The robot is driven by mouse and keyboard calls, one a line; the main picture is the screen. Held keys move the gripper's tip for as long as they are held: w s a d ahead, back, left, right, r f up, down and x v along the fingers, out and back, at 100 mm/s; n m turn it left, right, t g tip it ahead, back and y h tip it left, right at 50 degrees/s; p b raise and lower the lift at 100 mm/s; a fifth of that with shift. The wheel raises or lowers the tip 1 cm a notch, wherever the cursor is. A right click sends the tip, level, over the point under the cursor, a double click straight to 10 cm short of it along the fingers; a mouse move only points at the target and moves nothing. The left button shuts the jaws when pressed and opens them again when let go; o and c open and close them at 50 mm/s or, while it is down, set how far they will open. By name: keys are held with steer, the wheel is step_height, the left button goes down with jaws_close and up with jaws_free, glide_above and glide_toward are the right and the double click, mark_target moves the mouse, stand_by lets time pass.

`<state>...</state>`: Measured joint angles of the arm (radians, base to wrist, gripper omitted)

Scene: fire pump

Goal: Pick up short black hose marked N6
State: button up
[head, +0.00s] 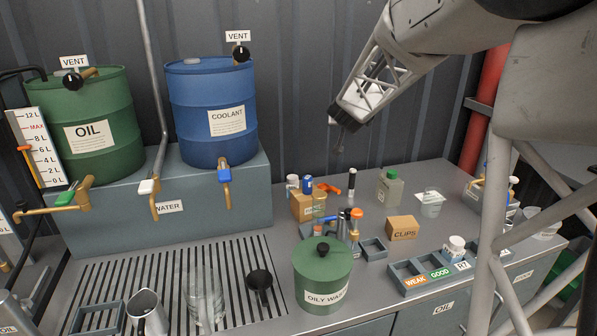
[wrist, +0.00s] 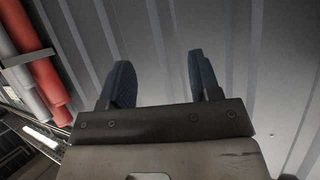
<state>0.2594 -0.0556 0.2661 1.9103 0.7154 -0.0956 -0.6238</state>
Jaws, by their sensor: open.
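I cannot read an N6 mark anywhere, so I cannot say for sure which thing is the short black hose. My gripper (head: 339,142) hangs in the air above the back of the bench, up and slightly left of that piece. In the wrist view my gripper (wrist: 162,82) has its two blue-grey fingers wide apart, with only the ribbed wall behind them.
A green oily-waste can (head: 323,278) stands at the bench front. Oil (head: 92,145) and coolant (head: 212,115) drums stand left. Red pipes (wrist: 47,92) run beside the wall.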

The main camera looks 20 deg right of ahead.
steer(key=w+d+f+m+h, duration=0.2)
steer(key=w+d+f, duration=0.15)
steer(key=d, duration=0.35)
glide_toward(353, 171)
steer(key=shift+h, duration=0.3)
steer(key=x, duration=0.5)
steer(key=shift+w+a+f, duration=0.1)
steer(key=shift+a+f, duration=0.15)
steer(key=shift+w+d, duration=0.1)
steer(key=shift+x, duration=1.2)
steer(key=shift+f, duration=0.1)
steer(key=shift+x, duration=2.55)
steer(key=shift+c, duration=0.2)
jaws_close()
